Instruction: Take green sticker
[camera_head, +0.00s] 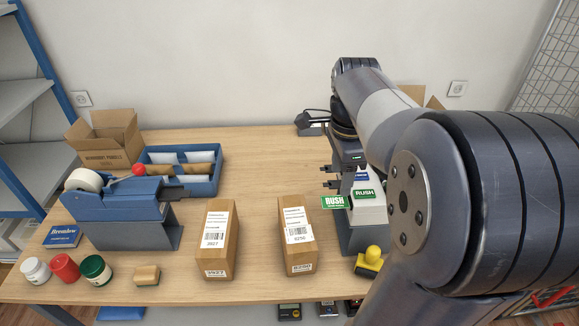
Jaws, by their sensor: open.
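A green sticker (334,202) with white RUSH lettering sticks out from the left side of a grey and white label dispenser (368,214). A smaller green RUSH label (365,193) shows on the dispenser's top. My arm comes from the right and hides part of the dispenser's back, where a blue label (361,177) shows.
Two brown parcels (219,240) (297,236) stand on the wooden table (262,170) left of the dispenser. A yellow-handled stamp (370,258) sits in front of it. A tape dispenser (120,205), blue tray (200,185) and several jars are at left. The table's back middle is clear.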

